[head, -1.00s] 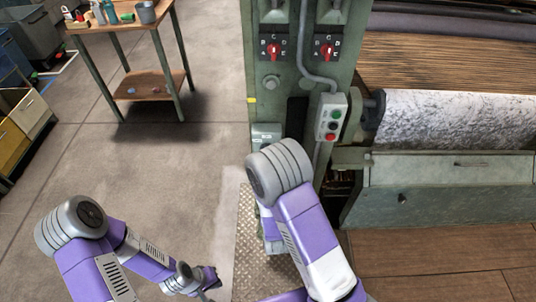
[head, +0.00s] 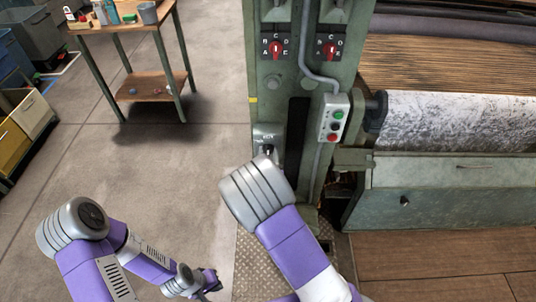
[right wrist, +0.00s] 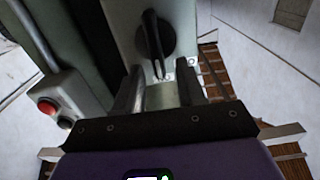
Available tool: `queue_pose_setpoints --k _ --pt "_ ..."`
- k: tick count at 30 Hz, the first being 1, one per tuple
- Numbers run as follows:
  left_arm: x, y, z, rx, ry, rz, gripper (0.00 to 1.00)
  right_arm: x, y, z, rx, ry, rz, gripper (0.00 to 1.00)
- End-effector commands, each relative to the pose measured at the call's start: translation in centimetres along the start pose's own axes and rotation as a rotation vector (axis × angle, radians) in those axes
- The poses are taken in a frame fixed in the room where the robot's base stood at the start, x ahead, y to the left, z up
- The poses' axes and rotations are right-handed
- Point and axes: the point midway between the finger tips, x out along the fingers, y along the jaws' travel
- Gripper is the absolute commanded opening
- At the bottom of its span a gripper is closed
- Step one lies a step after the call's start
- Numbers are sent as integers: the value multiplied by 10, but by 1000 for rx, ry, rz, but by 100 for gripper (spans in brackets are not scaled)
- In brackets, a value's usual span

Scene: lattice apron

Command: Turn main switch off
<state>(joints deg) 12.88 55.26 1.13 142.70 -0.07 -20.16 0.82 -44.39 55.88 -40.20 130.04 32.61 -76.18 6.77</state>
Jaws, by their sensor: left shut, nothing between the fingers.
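A grey switch box (head: 262,133) with a dark knob is on the lower green machine post, partly covered by my right arm. In the right wrist view a large black rotary switch (right wrist: 155,38) sits on a pale plate. Its handle runs up and down the picture, with a pale line on it. Small markings below the knob are too blurred to read. My right gripper (right wrist: 160,92) is open, its two fingers apart just below the knob in that view, with nothing between them; the head view hides it behind my arm. My left gripper (head: 208,284) is shut and empty, low over the floor.
Two red selector knobs (head: 276,48) (head: 331,49) are higher on the post. A push-button box (head: 334,119) with green and red buttons is beside the switch, close to my right arm. A wooden table (head: 122,24) stands at the back left. The floor between is clear.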

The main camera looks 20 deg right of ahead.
Motion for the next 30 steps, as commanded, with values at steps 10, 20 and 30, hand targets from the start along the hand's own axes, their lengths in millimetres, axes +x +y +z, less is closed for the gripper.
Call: queue_pose_setpoints --k 10,20,30 --pt "0 0 0 0 0 0 0 2 0 0 0 -1 0 29" --pt "0 0 0 0 0 0 0 2 0 0 0 -1 0 0" --pt "-2 0 0 0 0 0 0 2 -2 0 -68 -2 0 0"
